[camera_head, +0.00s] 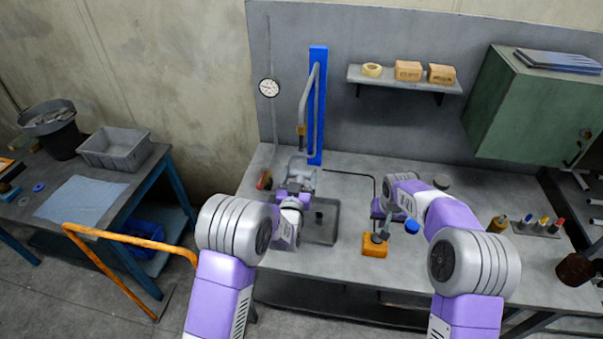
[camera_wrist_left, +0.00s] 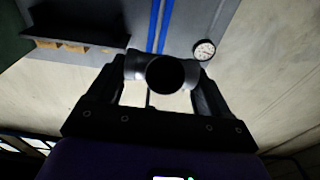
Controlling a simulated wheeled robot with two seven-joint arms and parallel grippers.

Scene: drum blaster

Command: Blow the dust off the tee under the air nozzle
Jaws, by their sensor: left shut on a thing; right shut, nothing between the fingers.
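A grey tee fitting (camera_head: 301,169) is held in my left gripper (camera_head: 297,182), just below the air nozzle (camera_head: 301,130) at the end of a bent grey pipe. In the left wrist view the tee (camera_wrist_left: 165,74) looks dark, with a round open end facing the camera, between both fingers. Any dust on it cannot be made out. My right gripper (camera_head: 381,222) is shut and empty over the bench, close to an orange box (camera_head: 374,247) with a blue knob (camera_head: 411,227); its tips are partly hidden, and I cannot tell whether it touches the box.
A grey tray (camera_head: 322,238) lies on the bench (camera_head: 470,233) under my left gripper. A blue post (camera_head: 317,100) and round gauge (camera_head: 269,88) are behind. Small bottles stand in a rack (camera_head: 537,229) at right. A side table (camera_head: 60,228) with a grey bin (camera_head: 115,150) stands left, beside an orange rail (camera_head: 130,240).

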